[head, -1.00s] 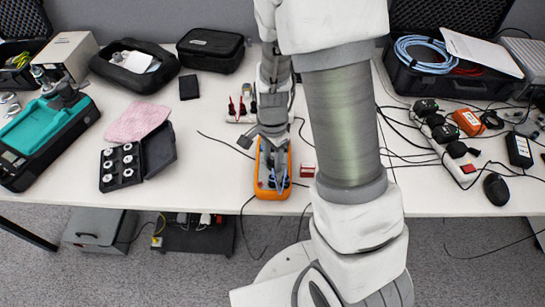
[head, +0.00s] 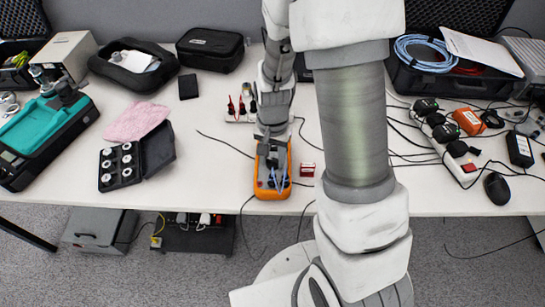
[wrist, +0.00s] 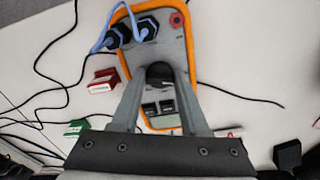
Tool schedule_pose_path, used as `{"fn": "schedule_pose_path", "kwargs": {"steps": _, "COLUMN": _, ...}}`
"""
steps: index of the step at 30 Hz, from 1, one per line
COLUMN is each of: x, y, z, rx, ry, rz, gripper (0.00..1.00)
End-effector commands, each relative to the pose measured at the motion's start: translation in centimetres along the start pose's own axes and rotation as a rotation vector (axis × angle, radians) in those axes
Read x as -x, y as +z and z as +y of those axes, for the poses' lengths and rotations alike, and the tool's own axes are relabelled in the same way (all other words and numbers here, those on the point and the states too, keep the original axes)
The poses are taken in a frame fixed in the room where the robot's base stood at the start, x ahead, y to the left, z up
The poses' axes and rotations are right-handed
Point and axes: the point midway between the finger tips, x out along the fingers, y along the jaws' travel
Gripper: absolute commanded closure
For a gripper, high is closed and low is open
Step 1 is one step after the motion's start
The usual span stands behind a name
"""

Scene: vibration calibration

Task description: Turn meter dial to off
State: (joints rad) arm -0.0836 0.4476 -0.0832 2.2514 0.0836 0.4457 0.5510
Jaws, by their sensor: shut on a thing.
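The meter (head: 284,178) is an orange-edged grey handheld unit lying on the table, below my arm in the head view. In the wrist view the meter (wrist: 176,48) shows blue leads plugged in at its top end, a red socket, dark buttons and a small display. The black round dial (wrist: 160,75) sits mid-face. My gripper (wrist: 161,72) is over the meter, its two fingers on either side of the dial and shut on it. The dial's pointer setting is too small to read. In the head view my gripper (head: 271,150) covers the meter's upper part.
A small red-and-white box (head: 307,170) lies just right of the meter. A black case of round weights (head: 121,166) and a pink cloth (head: 136,122) are to the left. Power strips, cables and a black mouse (head: 497,188) are to the right.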

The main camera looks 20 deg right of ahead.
Motion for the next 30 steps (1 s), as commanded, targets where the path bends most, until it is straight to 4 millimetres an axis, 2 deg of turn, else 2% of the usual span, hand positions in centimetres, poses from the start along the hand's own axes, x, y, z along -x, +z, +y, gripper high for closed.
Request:
{"fn": "schedule_pose_path", "kwargs": {"steps": 9, "x": 0.03, "y": -0.03, "z": 0.03, "rx": 0.124, "ry": 0.000, "rz": 0.001, "gripper": 1.00}}
{"fn": "schedule_pose_path", "kwargs": {"steps": 25, "x": 0.04, "y": -0.02, "z": 0.00, "rx": 0.148, "ry": -0.001, "rz": 0.001, "gripper": 1.00}}
{"fn": "schedule_pose_path", "kwargs": {"steps": 26, "x": 0.04, "y": -0.02, "z": 0.00, "rx": 0.148, "ry": -0.001, "rz": 0.001, "gripper": 0.50}}
{"fn": "schedule_pose_path", "kwargs": {"steps": 30, "x": 0.03, "y": -0.02, "z": 0.00, "rx": 0.147, "ry": -0.001, "rz": 0.001, "gripper": 0.26}}
